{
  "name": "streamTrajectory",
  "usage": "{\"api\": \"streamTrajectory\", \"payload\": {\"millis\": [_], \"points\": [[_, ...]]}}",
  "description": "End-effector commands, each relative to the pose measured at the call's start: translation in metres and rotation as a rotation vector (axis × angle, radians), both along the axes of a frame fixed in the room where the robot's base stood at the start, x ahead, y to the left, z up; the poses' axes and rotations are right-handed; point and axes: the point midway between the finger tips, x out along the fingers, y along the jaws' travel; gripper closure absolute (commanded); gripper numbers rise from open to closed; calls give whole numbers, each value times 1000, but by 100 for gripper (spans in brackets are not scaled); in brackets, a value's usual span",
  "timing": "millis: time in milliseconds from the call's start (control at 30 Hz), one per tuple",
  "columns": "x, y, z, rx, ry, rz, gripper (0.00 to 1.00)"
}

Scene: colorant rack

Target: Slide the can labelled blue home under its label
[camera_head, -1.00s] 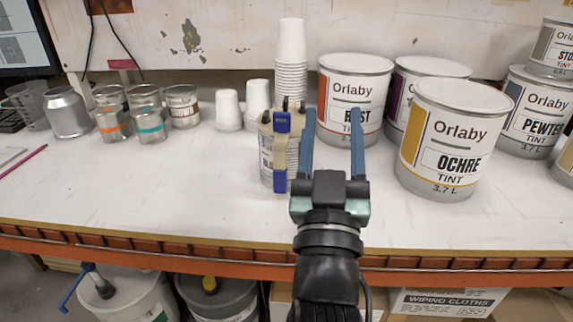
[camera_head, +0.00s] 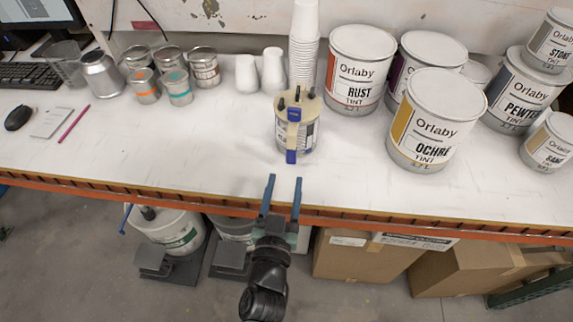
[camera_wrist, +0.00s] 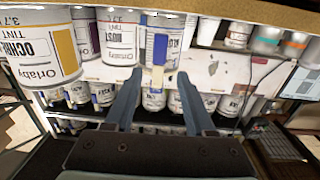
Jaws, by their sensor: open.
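I see no can with a readable "blue" label. My gripper (camera_head: 285,181) is open and empty, its two blue fingers at the bench's front edge. Beyond it on the bench stands a small can (camera_head: 311,136) with a cream top and a blue-ended strap down its front; its label is too small to read. The fingers and can are apart. In the wrist view, which is upside down, my gripper (camera_wrist: 160,78) is open with the strapped can (camera_wrist: 177,38) beyond the fingertips. Rows of labelled cans (camera_wrist: 75,93) stand farther off on shelves; their labels are mostly unreadable.
Large tins stand right on the bench: rust (camera_head: 357,72), ochre (camera_head: 432,125) and pewter (camera_head: 517,92). Stacked white cups (camera_head: 303,45) are behind the strapped can. Small tins (camera_head: 178,87) stand left. The bench (camera_head: 200,150) is clear in front. Cardboard boxes (camera_head: 350,262) lie below.

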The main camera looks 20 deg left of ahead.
Motion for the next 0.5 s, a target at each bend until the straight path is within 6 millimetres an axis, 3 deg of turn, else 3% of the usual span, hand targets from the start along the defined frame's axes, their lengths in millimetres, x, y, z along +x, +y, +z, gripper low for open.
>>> {"api": "streamTrajectory", "payload": {"millis": [500], "points": [[66,16,3,-2,-4,-1,45]]}}
